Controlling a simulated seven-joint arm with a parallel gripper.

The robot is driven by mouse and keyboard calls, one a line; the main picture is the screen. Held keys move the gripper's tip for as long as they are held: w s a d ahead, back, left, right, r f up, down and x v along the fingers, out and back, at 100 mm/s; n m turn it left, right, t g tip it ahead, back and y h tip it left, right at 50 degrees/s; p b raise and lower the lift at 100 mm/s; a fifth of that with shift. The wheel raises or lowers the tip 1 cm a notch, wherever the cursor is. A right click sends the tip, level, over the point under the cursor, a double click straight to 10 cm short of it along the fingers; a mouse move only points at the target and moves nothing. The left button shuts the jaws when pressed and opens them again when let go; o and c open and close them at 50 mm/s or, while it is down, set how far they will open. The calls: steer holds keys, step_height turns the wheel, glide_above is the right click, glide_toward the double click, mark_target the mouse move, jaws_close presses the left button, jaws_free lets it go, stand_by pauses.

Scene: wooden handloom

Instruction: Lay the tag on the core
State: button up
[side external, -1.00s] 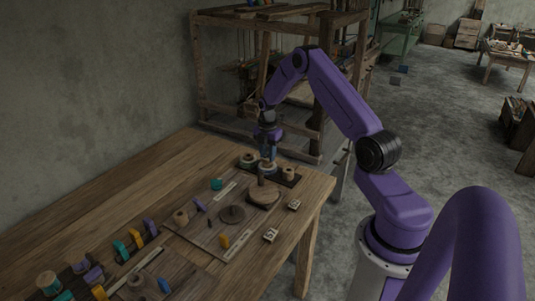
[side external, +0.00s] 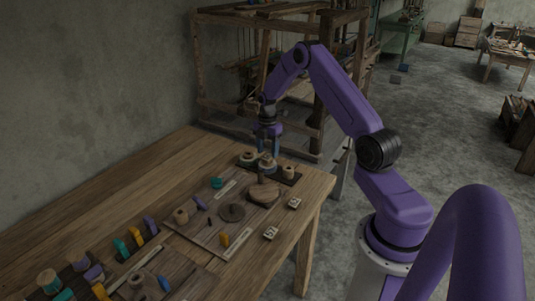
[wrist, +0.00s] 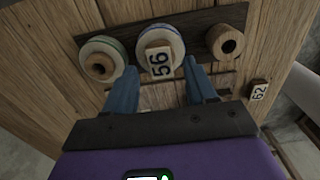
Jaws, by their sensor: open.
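A pale tag marked 56 (wrist: 158,64) lies on the middle core (wrist: 173,37), a round wooden one with a blue band. In the wrist view the tag covers the core's near part and seems to rest on its top face. The same core shows in the side view (side external: 266,163), where the tag is too small to make out clearly. My gripper (side external: 268,150) is just above this core. In the wrist view its blue fingers (wrist: 160,75) are spread apart on either side of the tag, with nothing between them.
A dark rack (wrist: 200,22) holds the middle core between a green-banded core (wrist: 96,47) and a plain wooden one (wrist: 222,33). A tag marked 62 (wrist: 258,91) lies on the table. Spools and coloured pieces fill the table's left part; a wooden loom (side external: 200,70) stands behind.

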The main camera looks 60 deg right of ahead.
mark_target(267, 157)
step_height(267, 157, up, 10)
steer(key=s+a+r+m, duration=0.1)
steer(key=s+a+r, duration=0.15)
steer(key=a, duration=0.65)
steer(key=s+a+r, duration=0.2)
steer(key=a+r, duration=0.1)
steer(key=a, duration=0.5)
steer(key=s+a+r+m, duration=0.1)
steer(key=s+a+r, duration=0.1)
steer(key=a, duration=0.7)
steer(key=s+a+r+m, duration=0.2)
steer(key=s+a, duration=0.7)
steer(key=s, duration=0.4)
steer(key=s+m, duration=0.1)
steer(key=s, duration=1.2)
steer(key=shift+s+d+f, duration=0.25)
steer(key=shift+s, duration=0.1)
